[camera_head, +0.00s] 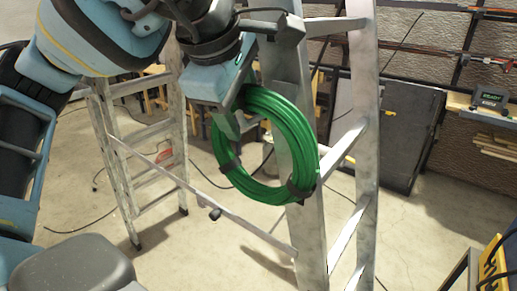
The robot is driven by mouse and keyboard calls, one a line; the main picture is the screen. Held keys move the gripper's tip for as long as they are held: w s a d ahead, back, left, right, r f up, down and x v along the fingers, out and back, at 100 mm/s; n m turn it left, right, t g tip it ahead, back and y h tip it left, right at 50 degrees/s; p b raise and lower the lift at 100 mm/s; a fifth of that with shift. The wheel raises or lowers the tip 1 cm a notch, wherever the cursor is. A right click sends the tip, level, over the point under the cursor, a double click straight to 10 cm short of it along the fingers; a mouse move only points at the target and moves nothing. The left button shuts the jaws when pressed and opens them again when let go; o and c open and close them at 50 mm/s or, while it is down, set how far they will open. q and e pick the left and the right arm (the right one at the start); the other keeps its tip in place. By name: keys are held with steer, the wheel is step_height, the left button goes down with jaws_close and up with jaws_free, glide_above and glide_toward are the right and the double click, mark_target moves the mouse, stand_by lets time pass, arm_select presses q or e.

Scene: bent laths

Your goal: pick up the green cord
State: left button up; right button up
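The green cord (299,142) is a thick coil bound with dark ties, hanging upright in front of the near rail of the metal stepladder (365,150). My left gripper (228,124) reaches down from the top left. Its pale fingertips are at the upper left part of the coil, overlapping it in the picture. I cannot tell whether they are closed on the cord or only beside it. What holds up the top of the coil is partly hidden behind the gripper's blue body. My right gripper is not in view.
The stepladder's other legs (112,150) and a diagonal brace (240,220) stand left of and below the coil. A dark panel (395,130) leans behind. A shelf with a device (492,101) is at right. Black cables lie on the mostly clear concrete floor (190,260).

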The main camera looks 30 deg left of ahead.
arm_select(q)
jaws_close()
steer(key=shift+r, duration=0.1)
stand_by(0.4)
